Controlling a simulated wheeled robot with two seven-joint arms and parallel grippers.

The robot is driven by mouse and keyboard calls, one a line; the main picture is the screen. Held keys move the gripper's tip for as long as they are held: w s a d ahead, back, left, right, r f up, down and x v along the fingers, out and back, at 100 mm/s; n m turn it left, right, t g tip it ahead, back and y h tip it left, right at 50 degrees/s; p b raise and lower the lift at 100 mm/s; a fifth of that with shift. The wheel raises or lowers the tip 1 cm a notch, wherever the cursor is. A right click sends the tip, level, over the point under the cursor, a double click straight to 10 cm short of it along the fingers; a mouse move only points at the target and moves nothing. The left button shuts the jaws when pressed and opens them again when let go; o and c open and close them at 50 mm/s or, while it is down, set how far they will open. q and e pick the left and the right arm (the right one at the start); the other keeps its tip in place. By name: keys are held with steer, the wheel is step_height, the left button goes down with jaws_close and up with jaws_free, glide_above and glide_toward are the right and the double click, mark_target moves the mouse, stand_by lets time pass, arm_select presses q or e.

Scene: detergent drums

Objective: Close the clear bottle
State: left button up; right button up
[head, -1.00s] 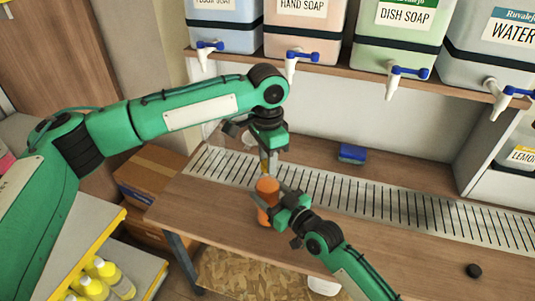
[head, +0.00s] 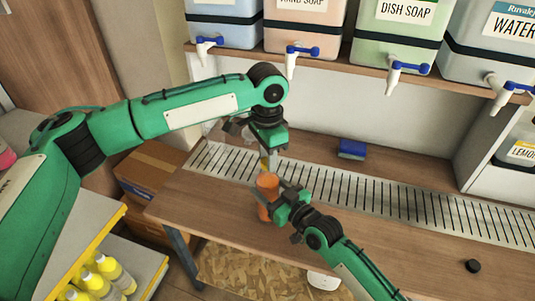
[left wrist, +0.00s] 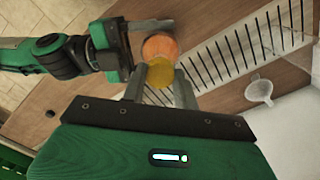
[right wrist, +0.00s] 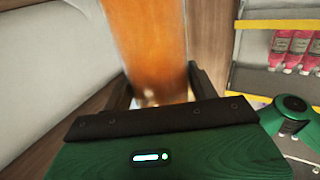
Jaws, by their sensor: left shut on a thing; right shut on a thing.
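The clear bottle (head: 265,212), filled with orange liquid, stands at the front of the wooden counter. My right gripper (head: 279,190) is shut on its side; the orange bottle fills the upper middle of the right wrist view (right wrist: 150,45). My left gripper (left wrist: 160,85) points down above the bottle and is shut on a yellow cap (left wrist: 160,72). In the left wrist view the cap overlaps the near edge of the bottle's round orange top (left wrist: 158,46). I cannot tell whether the cap touches the bottle's mouth.
A slotted metal drain strip (head: 350,190) runs along the counter, with a blue sponge (head: 351,149) behind it. A black cap (head: 473,266) lies at the right. A white funnel-like cup (left wrist: 258,90) shows in the left wrist view. Soap drums with taps (head: 407,66) stand on the shelf above.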

arm_select(q)
steer(key=shift+f, duration=0.15)
arm_select(e)
jaws_close()
arm_select(q)
steer(key=m, duration=0.4)
steer(key=shift+m, duration=0.3)
steer(key=m, duration=1)
steer(key=shift+m, duration=0.3)
steer(key=m, duration=1)
steer(key=shift+m, duration=0.4)
steer(key=m, duration=0.9)
steer(key=shift+m, duration=0.4)
